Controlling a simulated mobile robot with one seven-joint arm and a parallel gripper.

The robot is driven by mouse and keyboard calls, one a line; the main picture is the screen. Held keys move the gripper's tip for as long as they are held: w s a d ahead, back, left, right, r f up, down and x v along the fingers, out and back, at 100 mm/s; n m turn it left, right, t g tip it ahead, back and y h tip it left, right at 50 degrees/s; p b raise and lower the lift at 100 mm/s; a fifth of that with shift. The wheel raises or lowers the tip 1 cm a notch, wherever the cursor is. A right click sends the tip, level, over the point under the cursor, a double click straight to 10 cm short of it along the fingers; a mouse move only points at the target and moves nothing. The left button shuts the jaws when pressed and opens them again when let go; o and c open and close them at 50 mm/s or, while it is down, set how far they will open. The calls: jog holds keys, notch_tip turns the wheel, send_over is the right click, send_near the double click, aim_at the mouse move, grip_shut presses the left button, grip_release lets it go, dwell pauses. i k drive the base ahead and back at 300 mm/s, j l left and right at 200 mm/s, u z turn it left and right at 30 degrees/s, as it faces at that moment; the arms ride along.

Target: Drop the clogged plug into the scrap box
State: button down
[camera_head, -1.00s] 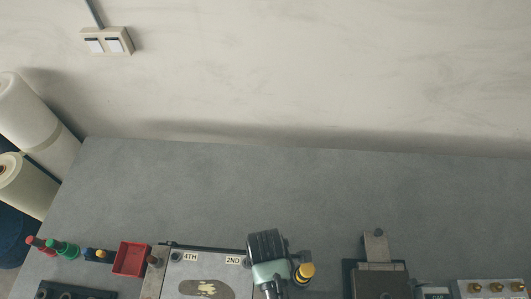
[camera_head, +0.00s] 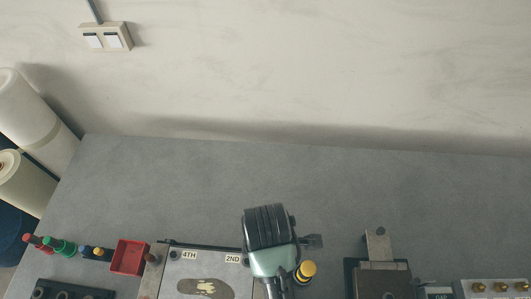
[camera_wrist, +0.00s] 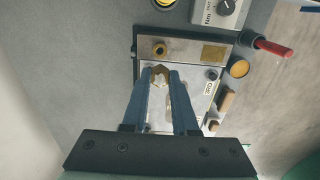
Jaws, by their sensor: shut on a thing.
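My gripper (camera_wrist: 160,76) is shut in the wrist view, its two blue-grey fingers converging on a small brownish piece (camera_wrist: 161,70), which looks like the clogged plug. Most of it is hidden between the fingertips, and its clogging cannot be made out. The gripper is over the metal plate with number labels (camera_wrist: 195,82); the height above it is hard to tell. In the head view my wrist hides the fingers and the plug. A small open red box (camera_head: 130,258), perhaps the scrap box, stands on the bench left of the plate and looks empty.
Several coloured-handled tools (camera_head: 62,247) lie left of the red box. A yellow knob (camera_head: 306,270) stands right of my wrist. A dark metal fixture (camera_head: 380,262) and a block with brass fittings (camera_head: 492,288) are further right. The back of the grey bench (camera_head: 200,175) is clear.

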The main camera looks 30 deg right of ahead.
aim_at(138, 254)
jog(key=u, duration=0.75)
